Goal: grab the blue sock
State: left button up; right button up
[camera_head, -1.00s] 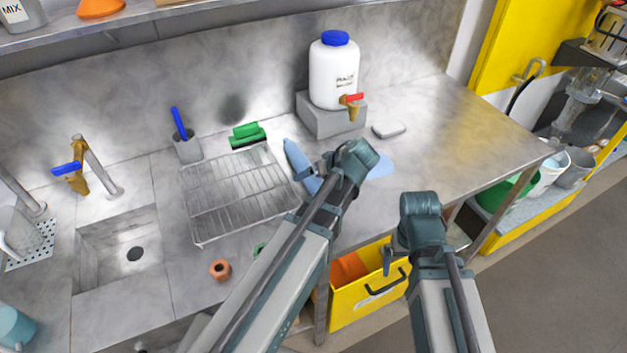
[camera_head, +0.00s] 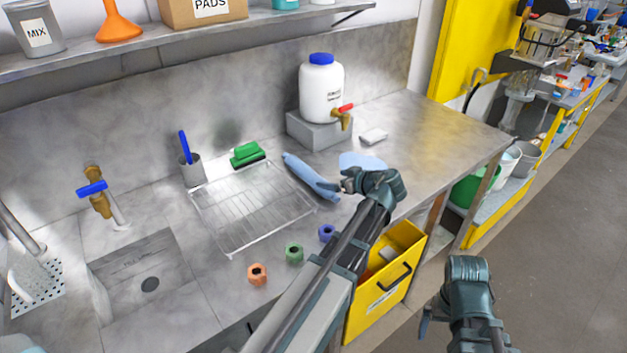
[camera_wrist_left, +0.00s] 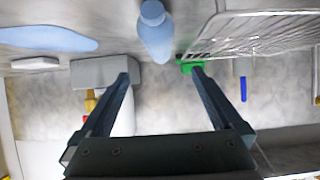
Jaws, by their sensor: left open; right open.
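A long blue thing (camera_head: 312,176), which I take for the blue sock, lies on the steel counter between the wire rack and the flat light-blue patch. In the left wrist view the same long blue thing (camera_wrist_left: 156,32) comes down from the top edge, its end in line with the gap between the fingers. My left gripper (camera_head: 347,184) is beside its near right end; its fingers (camera_wrist_left: 161,72) are apart and empty. I cannot tell the height between them. My right gripper (camera_head: 426,320) is off the counter at the lower right, and its fingers are poorly seen.
The wire rack (camera_head: 225,228) and green sponge (camera_head: 247,155) lie left of the sock. The white jug (camera_head: 321,90) stands on a grey block behind. The light-blue patch (camera_head: 362,161) lies to the right. Several coloured nuts, one orange (camera_head: 257,274), sit nearer.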

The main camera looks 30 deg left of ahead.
aim_at(315, 175)
pick_arm(q)
jog(key=b+x, duration=0.3)
jog(key=x, duration=0.5)
jog(key=shift+f+b, duration=0.1)
jog(key=shift+b, duration=0.3)
jog(key=shift+w+a, duration=0.15)
jog(key=shift+a, duration=0.1)
jog(key=shift+f, duration=0.1)
jog(key=b+x, duration=0.2)
jog(key=x, duration=0.2)
jog(key=shift+w+a+f, duration=0.1)
jog(key=shift+w, duration=0.1)
jog(key=shift+w+a+f, duration=0.1)
jog(key=shift+w+a, duration=0.05)
jog(key=shift+a, duration=0.2)
jog(key=shift+c, duration=0.4)
jog(key=c, duration=1.5)
